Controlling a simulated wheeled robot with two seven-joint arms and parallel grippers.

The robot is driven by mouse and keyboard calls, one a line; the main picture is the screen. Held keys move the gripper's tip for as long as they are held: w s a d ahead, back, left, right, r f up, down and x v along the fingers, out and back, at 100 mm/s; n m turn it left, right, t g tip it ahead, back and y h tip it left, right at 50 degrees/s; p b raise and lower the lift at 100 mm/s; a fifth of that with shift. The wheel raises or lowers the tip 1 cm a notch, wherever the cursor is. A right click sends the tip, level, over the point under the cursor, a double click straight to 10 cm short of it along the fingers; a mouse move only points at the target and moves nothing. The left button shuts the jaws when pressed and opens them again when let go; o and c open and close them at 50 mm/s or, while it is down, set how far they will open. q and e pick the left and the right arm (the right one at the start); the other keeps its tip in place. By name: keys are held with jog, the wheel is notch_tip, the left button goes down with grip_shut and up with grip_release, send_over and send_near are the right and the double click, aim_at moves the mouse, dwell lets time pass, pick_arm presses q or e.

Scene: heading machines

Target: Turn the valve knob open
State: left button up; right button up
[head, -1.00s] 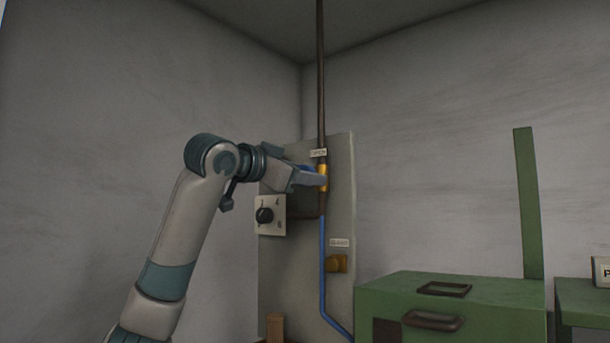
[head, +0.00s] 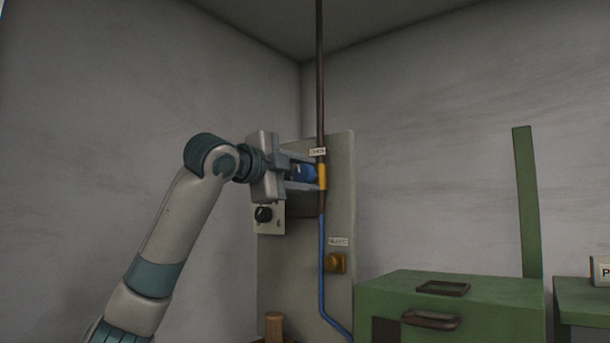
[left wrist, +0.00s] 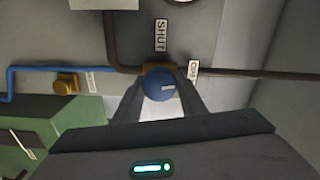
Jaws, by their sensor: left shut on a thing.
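The valve knob (head: 304,172) is blue and sits on a yellow valve body (head: 322,177) in the dark pipe on the grey panel. My left gripper (head: 308,174) is shut on the knob, with one finger above and one below it in the head view. In the left wrist view the knob (left wrist: 157,85) lies between the two fingers, and its pale mark points to the right, toward the OPEN label (left wrist: 193,70). The SHUT label (left wrist: 161,36) is above the knob there. My right gripper is not in view.
A black rotary switch (head: 264,214) on a pale plate is just below my left gripper. A brass fitting (head: 337,263) and a blue pipe (head: 322,270) are lower on the panel (head: 343,190). A green cabinet (head: 480,300) stands at the right front.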

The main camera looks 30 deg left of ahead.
pick_arm(q)
jog(key=shift+m, duration=0.9)
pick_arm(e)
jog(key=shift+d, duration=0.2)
pick_arm(q)
jog(key=shift+f+m, duration=0.1)
jog(key=shift+m, duration=0.2)
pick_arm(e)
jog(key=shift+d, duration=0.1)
pick_arm(q)
jog(key=o, duration=1)
jog(key=shift+s, duration=0.15)
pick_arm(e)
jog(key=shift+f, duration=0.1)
